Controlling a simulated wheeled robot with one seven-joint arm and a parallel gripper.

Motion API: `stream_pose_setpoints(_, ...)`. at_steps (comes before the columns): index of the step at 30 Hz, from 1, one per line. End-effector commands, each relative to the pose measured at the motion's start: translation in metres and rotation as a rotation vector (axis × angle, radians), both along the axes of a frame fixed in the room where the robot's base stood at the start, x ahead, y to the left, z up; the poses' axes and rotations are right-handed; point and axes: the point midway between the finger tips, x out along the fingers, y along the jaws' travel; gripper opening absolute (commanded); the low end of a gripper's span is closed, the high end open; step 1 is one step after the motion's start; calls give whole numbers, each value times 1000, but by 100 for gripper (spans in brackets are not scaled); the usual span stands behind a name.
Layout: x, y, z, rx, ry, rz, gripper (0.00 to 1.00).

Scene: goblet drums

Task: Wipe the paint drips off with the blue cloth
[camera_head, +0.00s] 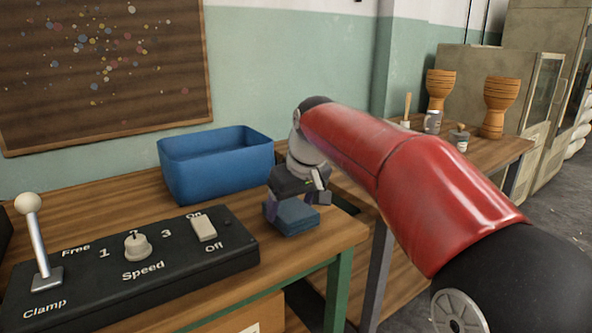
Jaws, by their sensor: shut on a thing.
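My gripper (296,201) points down over the right end of the near wooden bench, shut on a folded blue cloth (296,220). The cloth is a small block just above or touching the bench top; I cannot tell which. The dark brown board (55,95) on the wall at the upper left carries many small coloured spots (108,62). I cannot tell whether these are the paint drips. No other drips are clear on the bench top.
A blue open bin (215,175) stands left of my gripper. A black control box (150,265) with lever, speed knob and switch lies in front. Two wooden goblet drums (498,105), a grey mug (432,122) and a small pot (459,138) stand on the farther bench (510,148).

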Motion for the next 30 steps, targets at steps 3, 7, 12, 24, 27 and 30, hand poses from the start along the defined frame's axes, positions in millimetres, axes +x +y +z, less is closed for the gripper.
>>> stream_pose_setpoints(3,0,1,21,1,-4,0,54)
stream_pose_setpoints(7,0,2,32,2,-4,-1,54)
stream_pose_setpoints(12,0,3,48,1,-4,-3,54)
stream_pose_setpoints(24,-1,4,70,1,-4,-5,54)
stream_pose_setpoints(27,-1,4,69,1,-4,-5,54)
stream_pose_setpoints(30,-1,4,69,2,-5,-5,54)
